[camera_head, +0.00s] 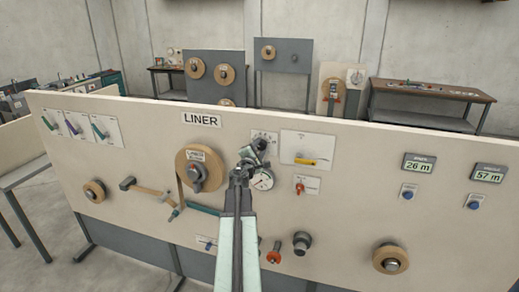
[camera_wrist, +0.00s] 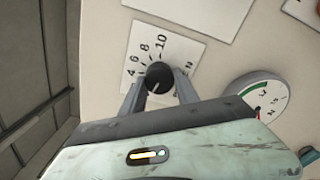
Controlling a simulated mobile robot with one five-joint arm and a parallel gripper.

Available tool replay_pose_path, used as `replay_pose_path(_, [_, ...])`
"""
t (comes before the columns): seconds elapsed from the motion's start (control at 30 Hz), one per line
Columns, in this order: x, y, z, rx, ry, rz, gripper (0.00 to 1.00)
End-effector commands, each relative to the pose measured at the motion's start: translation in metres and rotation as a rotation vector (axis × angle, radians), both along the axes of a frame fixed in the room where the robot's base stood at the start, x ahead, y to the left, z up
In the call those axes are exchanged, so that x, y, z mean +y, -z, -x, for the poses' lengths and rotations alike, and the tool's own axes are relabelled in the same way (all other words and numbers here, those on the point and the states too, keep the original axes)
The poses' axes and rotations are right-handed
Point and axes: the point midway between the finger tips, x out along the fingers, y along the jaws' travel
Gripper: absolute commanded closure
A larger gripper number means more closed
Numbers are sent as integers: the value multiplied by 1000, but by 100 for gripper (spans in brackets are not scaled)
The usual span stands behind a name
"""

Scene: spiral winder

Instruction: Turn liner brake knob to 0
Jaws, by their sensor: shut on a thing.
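The liner brake knob (camera_wrist: 159,76) is a round black knob on a white scale plate (camera_wrist: 178,36) in the wrist view. The figures 4, 6, 8 and 10 show beside it; the rest of the scale is partly hidden. A pale mark shows on the knob's face, but I cannot tell which figure it points to. My gripper (camera_wrist: 160,88) has one finger on each side of the knob and is shut on it. In the head view my gripper (camera_head: 258,150) is at the panel below the LINER sign (camera_head: 201,119), covering most of the knob and plate.
A round dial gauge (camera_head: 262,180) sits just below my gripper, close to the arm. A tan liner roll (camera_head: 186,158) is to the left. A panel with a yellow handle (camera_head: 306,160) and a red knob (camera_head: 299,188) are to the right.

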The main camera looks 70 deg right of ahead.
Motion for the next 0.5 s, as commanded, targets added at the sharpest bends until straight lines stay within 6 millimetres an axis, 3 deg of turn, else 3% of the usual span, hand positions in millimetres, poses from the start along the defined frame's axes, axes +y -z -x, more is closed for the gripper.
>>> replay_pose_path(0.27, [0, -1, 0, 4, -1, 1, 100])
replay_pose_path(0.3, [0, 0, 0, 4, -1, 1, 52])
replay_pose_path(0.37, [0, 0, 0, 3, -1, 1, 41])
replay_pose_path(0.5, [0, 0, 0, 2, 0, 0, 41])
